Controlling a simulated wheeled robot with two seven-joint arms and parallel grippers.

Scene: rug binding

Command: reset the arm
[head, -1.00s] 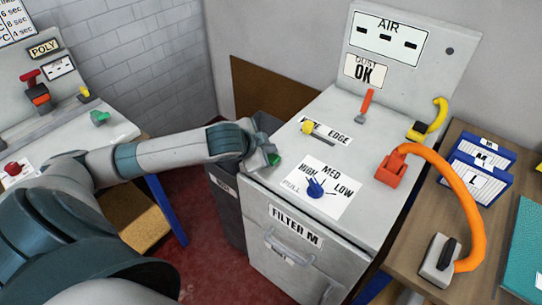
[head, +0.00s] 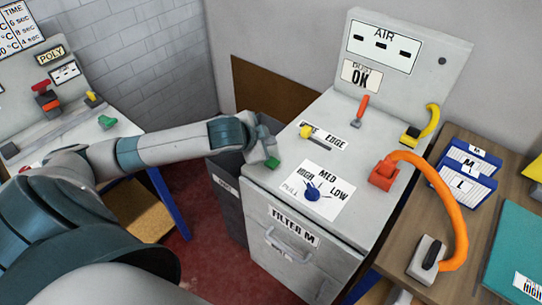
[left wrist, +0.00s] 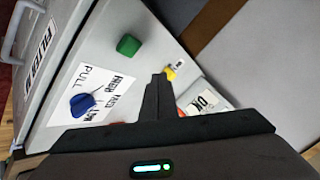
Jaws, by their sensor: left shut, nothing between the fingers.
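My left gripper (head: 266,147) is at the left edge of the grey filter cabinet (head: 280,195), close behind a green button (head: 272,163) on its top corner. Whether they touch cannot be told in the head view. In the left wrist view the fingers (left wrist: 159,92) are together with nothing between them, and the green button (left wrist: 128,45) stands apart from them. My right gripper is not in view.
On the cabinet are a blue knob (head: 312,193), a yellow-knobbed slider (head: 306,131), a red lever (head: 363,103) and an orange hose (head: 450,195). A dark bin (head: 228,196) stands at its left. A workbench (head: 70,150) is further left. A wooden table (head: 478,245) is at right.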

